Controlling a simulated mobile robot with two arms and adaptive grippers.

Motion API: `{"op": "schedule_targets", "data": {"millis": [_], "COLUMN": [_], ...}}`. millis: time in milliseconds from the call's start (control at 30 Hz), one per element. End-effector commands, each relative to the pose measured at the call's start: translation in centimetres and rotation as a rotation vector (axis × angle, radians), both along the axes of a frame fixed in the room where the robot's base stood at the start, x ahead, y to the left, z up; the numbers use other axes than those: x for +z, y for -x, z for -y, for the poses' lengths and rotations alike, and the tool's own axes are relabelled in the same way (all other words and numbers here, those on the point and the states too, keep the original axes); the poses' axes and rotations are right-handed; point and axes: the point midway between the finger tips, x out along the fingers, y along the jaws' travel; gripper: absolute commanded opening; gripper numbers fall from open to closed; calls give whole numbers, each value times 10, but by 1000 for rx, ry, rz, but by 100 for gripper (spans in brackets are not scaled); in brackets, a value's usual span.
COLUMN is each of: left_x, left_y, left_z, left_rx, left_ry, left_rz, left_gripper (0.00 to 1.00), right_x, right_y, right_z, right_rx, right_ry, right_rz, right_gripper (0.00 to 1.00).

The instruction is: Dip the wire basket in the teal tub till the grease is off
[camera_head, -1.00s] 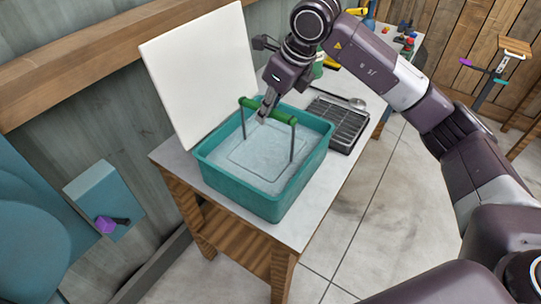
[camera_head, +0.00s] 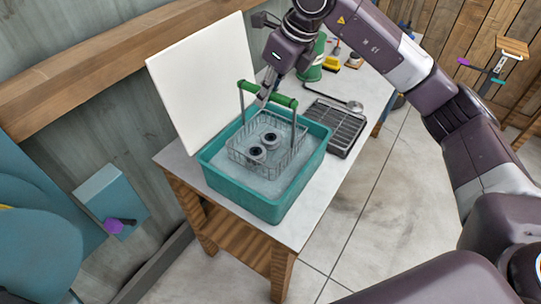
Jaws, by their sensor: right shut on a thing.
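The teal tub (camera_head: 243,197) stands on the table and holds pale, cloudy liquid. The wire basket (camera_head: 291,160) is inside the tub, its mesh sides showing above the liquid and its bottom not clearly visible. Two grey round parts with dark centres (camera_head: 257,153) lie in the basket. Its green handle bar (camera_head: 284,101) sits on two upright rods above the tub. My right gripper (camera_head: 264,98) is shut on this handle from above. Whether grease is on the parts is too small to tell. My left gripper is not in view.
A white splash board (camera_head: 200,80) stands upright behind the tub. A dark slatted rack (camera_head: 336,126) and a ladle (camera_head: 350,104) lie right of the tub. A green container (camera_head: 312,68) and a yellow item (camera_head: 331,63) stand farther back. The table's front edge is close to the tub.

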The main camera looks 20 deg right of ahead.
Motion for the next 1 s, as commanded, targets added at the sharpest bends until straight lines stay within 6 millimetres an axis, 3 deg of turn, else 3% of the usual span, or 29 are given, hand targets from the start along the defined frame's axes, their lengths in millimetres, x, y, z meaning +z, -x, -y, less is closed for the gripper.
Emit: {"op": "schedule_targets", "data": {"millis": [33,500,1000], "left_x": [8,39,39], "left_y": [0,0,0], "left_z": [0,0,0], "left_rx": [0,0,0], "left_ry": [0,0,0], "left_rz": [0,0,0], "left_gripper": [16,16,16], "right_x": [12,61,63], "right_y": [-1,-1,0], "right_z": [0,0,0], "right_rx": [0,0,0], "right_ry": [-2,-1,-2], "right_rz": [4,2,2], "right_gripper": [0,0,0]}}
